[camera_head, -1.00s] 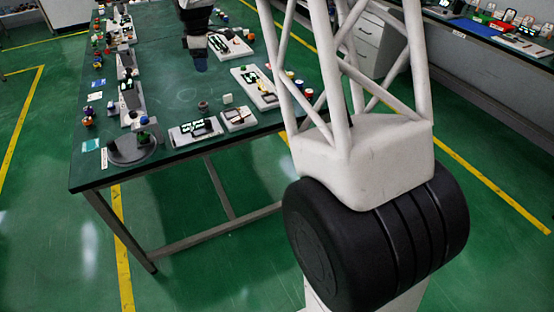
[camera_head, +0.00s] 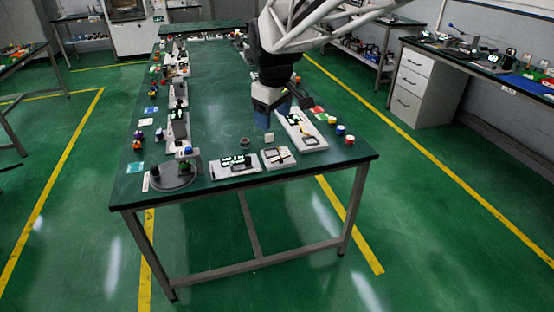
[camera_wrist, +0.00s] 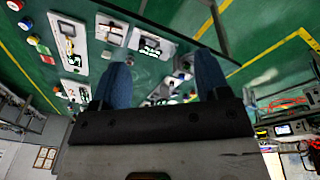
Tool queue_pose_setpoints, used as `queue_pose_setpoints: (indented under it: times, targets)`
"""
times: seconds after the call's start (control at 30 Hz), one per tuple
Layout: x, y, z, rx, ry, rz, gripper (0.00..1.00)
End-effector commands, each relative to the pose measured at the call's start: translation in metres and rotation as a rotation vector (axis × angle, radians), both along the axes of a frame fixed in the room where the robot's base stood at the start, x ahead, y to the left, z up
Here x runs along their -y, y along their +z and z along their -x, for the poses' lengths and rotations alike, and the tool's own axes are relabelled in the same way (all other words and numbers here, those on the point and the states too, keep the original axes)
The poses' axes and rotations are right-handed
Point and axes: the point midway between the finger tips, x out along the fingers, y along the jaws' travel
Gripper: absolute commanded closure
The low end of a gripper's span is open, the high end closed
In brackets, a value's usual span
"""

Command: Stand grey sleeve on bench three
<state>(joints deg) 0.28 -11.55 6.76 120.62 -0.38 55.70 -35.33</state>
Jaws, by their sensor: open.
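A small grey round piece (camera_head: 245,142), possibly the grey sleeve, stands near the front of the green-topped bench (camera_head: 215,115). It is too small to tell whether it is hollow. My gripper (camera_head: 263,120) hangs over the bench with its blue fingertips pointing down, to the right of and behind the grey piece in the picture. In the wrist view my gripper (camera_wrist: 163,75) shows two blue fingers spread apart with nothing between them. I cannot pick out the grey sleeve for certain in the wrist view. No label shows which bench is bench three.
A pale block (camera_head: 269,137) stands beside the grey piece. A round dark plate (camera_head: 174,176) and white panels (camera_head: 235,166) line the front edge. Small coloured parts line the left edge. The bench middle is clear. Another bench (camera_head: 470,62) runs along the right.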

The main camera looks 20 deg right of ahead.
Motion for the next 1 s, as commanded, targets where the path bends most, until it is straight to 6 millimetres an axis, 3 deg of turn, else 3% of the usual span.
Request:
queue_pose_setpoints:
  times: [0.1, 0.37, 0.7, 1.0]
  targets:
    - [0.0, 0.002, 0.036, 0.013, -0.074, -0.011, 0.31]
    - [0.0, -0.004, 0.109, 0.036, -0.239, -0.038, 0.31]
    - [0.0, -0.026, 0.201, 0.066, -0.454, -0.079, 0.31]
    - [0.0, -0.048, 0.256, 0.085, -0.595, -0.109, 0.31]
